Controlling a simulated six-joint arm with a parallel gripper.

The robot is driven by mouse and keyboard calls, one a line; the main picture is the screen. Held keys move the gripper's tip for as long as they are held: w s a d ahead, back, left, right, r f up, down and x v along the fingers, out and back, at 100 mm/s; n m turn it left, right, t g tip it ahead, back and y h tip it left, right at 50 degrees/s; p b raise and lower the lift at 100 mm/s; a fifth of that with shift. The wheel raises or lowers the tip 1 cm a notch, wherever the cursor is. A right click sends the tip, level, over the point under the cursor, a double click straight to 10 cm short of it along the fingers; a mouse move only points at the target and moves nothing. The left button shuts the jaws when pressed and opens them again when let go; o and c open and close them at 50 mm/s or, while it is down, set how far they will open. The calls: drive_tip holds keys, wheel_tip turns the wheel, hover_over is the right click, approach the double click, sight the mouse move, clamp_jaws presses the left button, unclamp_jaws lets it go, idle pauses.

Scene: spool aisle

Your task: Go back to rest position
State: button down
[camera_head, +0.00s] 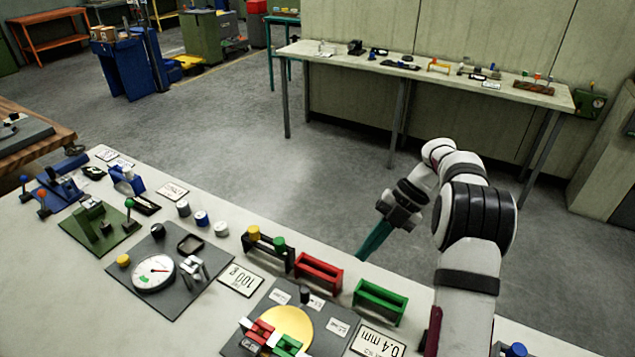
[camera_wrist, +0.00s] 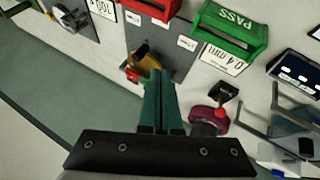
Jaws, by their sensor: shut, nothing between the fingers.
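My gripper (camera_head: 375,241) has teal fingers and hangs in the head view just past the far edge of the white bench (camera_head: 60,258), near the green bin. In the wrist view my gripper (camera_wrist: 160,85) has its two teal fingers together, with nothing between them. My white and black arm rises from the lower right of the head view. No thing marks a rest position in these frames.
On the bench stand a red bin (camera_head: 318,270), a green bin (camera_head: 380,300), a dial gauge on a grey plate (camera_head: 170,300) and a gold disc (camera_head: 285,322). A second bench (camera_head: 440,75) stands along the back wall. Clear grey floor (camera_head: 265,130) lies between.

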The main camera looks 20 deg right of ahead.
drive_tip(key=w+a+r+m+t, duration=0.6)
drive_tip(key=w+a+r+t, duration=0.25)
drive_tip(key=w+r, duration=0.35)
drive_tip(key=w+d+r+m+t+h, duration=0.2)
drive_tip(key=d+r+m+t+h, duration=0.2)
drive_tip(key=r+m+t+h, duration=0.45)
drive_tip(key=s+f+m+g+h, duration=0.1)
drive_tip(key=s+f+m+g, duration=0.35)
drive_tip(key=s+m, duration=0.5)
drive_tip(key=s+f+m+g+h, duration=0.2)
drive_tip(key=s+f+m+g, duration=0.3)
drive_tip(key=s, duration=0.7)
drive_tip(key=s+a+f+m+g+y, duration=0.2)
drive_tip(key=s+a, duration=0.4)
drive_tip(key=s, duration=0.4)
drive_tip(key=s+a+f+m+g+y, duration=0.3)
drive_tip(key=s+a, duration=0.3)
drive_tip(key=s, duration=0.4)
drive_tip(key=shift+s+f+m+g+y, duration=0.35)
drive_tip(key=shift+f+g+y, duration=0.1)
drive_tip(key=shift+g, duration=0.3)
